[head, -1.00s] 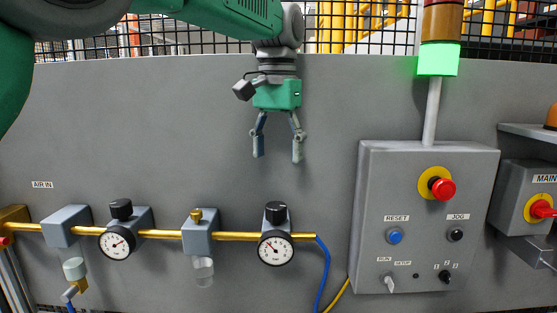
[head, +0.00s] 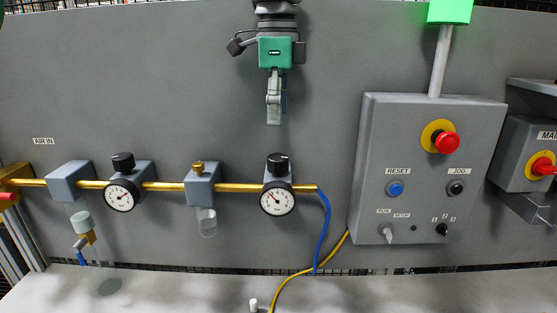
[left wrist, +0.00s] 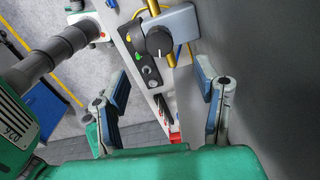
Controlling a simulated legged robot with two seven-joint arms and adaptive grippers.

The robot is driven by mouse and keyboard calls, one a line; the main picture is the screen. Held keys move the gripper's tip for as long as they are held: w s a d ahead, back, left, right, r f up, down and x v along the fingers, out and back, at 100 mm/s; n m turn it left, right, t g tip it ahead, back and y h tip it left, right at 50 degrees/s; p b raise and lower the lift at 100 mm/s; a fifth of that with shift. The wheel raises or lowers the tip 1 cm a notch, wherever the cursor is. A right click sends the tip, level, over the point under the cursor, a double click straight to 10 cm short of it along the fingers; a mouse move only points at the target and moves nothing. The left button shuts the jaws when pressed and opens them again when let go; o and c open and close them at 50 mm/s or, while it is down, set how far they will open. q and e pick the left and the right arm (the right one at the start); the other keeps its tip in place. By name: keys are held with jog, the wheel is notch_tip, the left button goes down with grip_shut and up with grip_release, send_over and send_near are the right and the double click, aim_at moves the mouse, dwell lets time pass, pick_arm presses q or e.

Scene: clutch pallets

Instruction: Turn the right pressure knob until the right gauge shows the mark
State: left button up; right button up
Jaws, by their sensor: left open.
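The right pressure knob (head: 277,163) is a black cap on top of a grey regulator on the yellow pipe. The right gauge (head: 277,199) is a round white dial on its front; its needle points to the upper left, and the mark is too small to make out. My left gripper (head: 274,112) hangs above the knob, pointing down, apart from it. In the left wrist view the black knob (left wrist: 159,41) shows beyond and between the two spread fingers (left wrist: 160,85), which are empty. My right gripper is in no view.
A second knob (head: 123,162) and gauge (head: 121,195) sit left on the same pipe, with a brass-topped unit (head: 201,183) between. A blue hose (head: 324,230) drops from the pipe's right end. The control box (head: 430,170) stands out at right.

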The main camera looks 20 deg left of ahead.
aim_at(278, 156)
pick_arm(q)
notch_tip(278, 156, down, 10)
jog(key=shift+r, duration=0.1)
jog(key=shift+c, duration=0.4)
jog(key=c, duration=1.1)
